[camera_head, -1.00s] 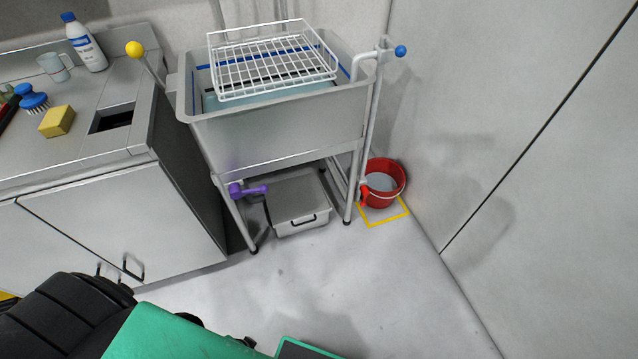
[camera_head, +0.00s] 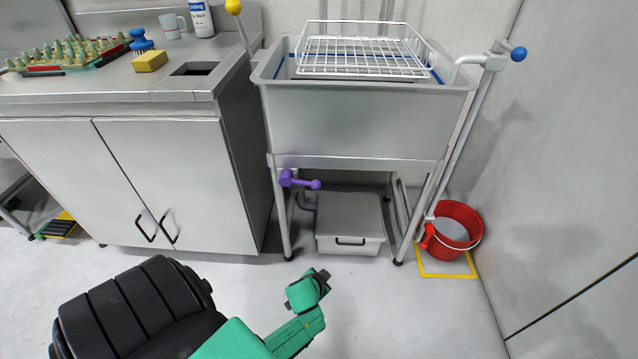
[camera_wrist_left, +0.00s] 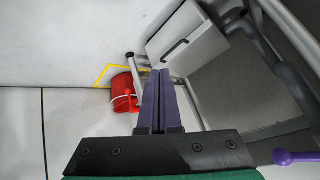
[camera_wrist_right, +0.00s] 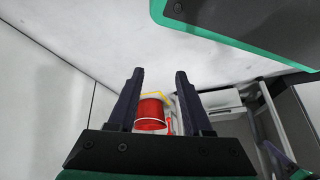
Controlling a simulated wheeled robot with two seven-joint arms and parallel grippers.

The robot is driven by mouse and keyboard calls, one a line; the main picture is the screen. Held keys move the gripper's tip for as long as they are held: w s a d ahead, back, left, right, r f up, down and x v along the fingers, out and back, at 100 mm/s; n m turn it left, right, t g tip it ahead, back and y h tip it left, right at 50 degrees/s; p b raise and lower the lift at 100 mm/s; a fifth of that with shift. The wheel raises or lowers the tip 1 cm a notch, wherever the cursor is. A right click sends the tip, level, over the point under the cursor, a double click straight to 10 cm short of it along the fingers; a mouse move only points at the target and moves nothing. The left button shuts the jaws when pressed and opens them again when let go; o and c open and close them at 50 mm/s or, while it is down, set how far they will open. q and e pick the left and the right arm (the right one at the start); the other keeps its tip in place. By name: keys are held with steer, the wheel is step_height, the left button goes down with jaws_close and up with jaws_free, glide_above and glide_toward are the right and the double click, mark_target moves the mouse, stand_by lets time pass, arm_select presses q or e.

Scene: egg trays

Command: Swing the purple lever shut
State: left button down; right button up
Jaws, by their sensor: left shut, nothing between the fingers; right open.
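The purple lever (camera_head: 300,182) is on the left front leg of the sink stand, under the basin, and points right, roughly level. Its rounded purple end (camera_wrist_left: 285,157) shows at the right edge of the left wrist view. My left gripper (camera_wrist_left: 158,72) is shut and empty; the lever lies off to its right in that view, apart from the fingers. My right gripper (camera_wrist_right: 158,72) is open, with nothing between its fingers. In the head view a green and black arm link of mine is in front of the stand; I cannot make out fingertips there.
The grey sink basin (camera_head: 360,125) carries a white wire rack (camera_head: 365,55). A lidded grey box (camera_head: 348,215) sits beneath it. A red bucket (camera_head: 462,212) stands at the right by a yellow floor marking. A cabinet (camera_head: 180,180) is at the left. The floor in front is clear.

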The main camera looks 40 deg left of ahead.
arm_select(q)
steer(key=w+a+r+t+y+b, duration=0.1)
steer(key=w+a+t+y+b, duration=0.15)
steer(key=w+b, duration=0.35)
arm_select(e)
steer(key=w+a+f+t+y+p, duration=0.1)
steer(key=w+a+f+t, duration=0.15)
steer(key=a+f, duration=0.2)
arm_select(q)
steer(key=w+a+r+n+t+y+b, duration=0.1)
steer(key=a+r+n+t+y+b, duration=0.1)
steer(key=r+b, duration=0.4)
steer(key=a+r+n+t+y+b, duration=0.2)
steer(key=r+b, duration=0.4)
steer(key=r, duration=0.9)
steer(key=shift+w+a+r+n+t+y, duration=0.35)
steer(key=shift+a+t+y, duration=0.4)
steer(key=shift+a+y, duration=0.5)
arm_select(e)
steer(key=w+a+r+m+t+y, duration=0.1)
steer(key=w+a+r+t+y, duration=0.2)
steer(key=w+a+r, duration=0.3)
steer(key=shift+w+a, duration=0.2)
steer(key=shift+a, duration=0.3)
arm_select(q)
steer(key=shift+w, duration=0.15)
